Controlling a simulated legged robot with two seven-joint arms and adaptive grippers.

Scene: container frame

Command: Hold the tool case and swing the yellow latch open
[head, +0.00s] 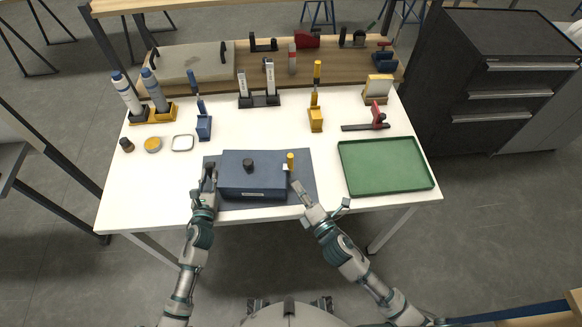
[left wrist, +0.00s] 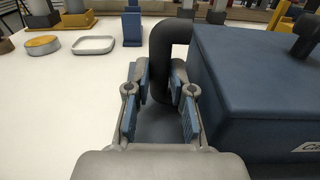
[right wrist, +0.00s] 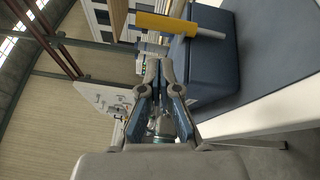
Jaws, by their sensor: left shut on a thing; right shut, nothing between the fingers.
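The blue tool case (head: 252,180) sits on a dark mat (head: 303,170) near the table's front edge. A black knob (head: 248,163) is on its lid. The yellow latch (head: 291,160) stands upright at the case's right end; it shows large in the right wrist view (right wrist: 180,24). My left gripper (head: 209,172) is shut on the black side handle (left wrist: 165,50) at the case's left end. My right gripper (head: 298,187) is shut and empty, just in front of the latch and case's right end. In the right wrist view its fingertips (right wrist: 159,66) are apart from the yellow part.
A green tray (head: 386,166) lies to the right of the mat. Bottles in a yellow rack (head: 152,113), upright tools in holders (head: 316,118) and a red-black tool (head: 378,118) stand behind. Small round containers (head: 153,144) are at the left. White table shows between them.

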